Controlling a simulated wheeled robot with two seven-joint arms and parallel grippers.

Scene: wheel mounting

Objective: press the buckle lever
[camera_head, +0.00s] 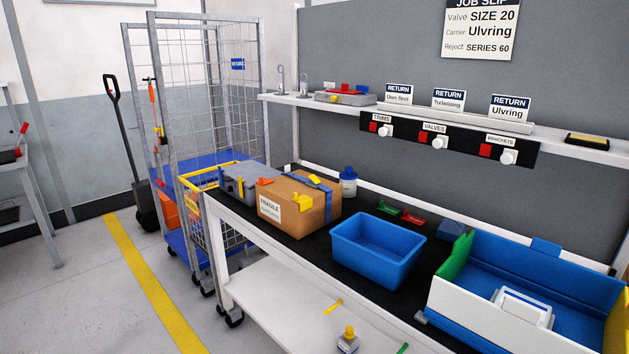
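A cardboard box (285,208) with a "FRAGILE" label stands on the black top of the workbench, left of the middle. A blue strap (311,181) runs over it. Neither of my grippers is in view.
A grey case (239,182) stands left of the box, close to it. A blue bin (378,249) is to the right, and a blue, white and green tray (480,301) is farther right. A wire cage trolley (200,120) stands behind left.

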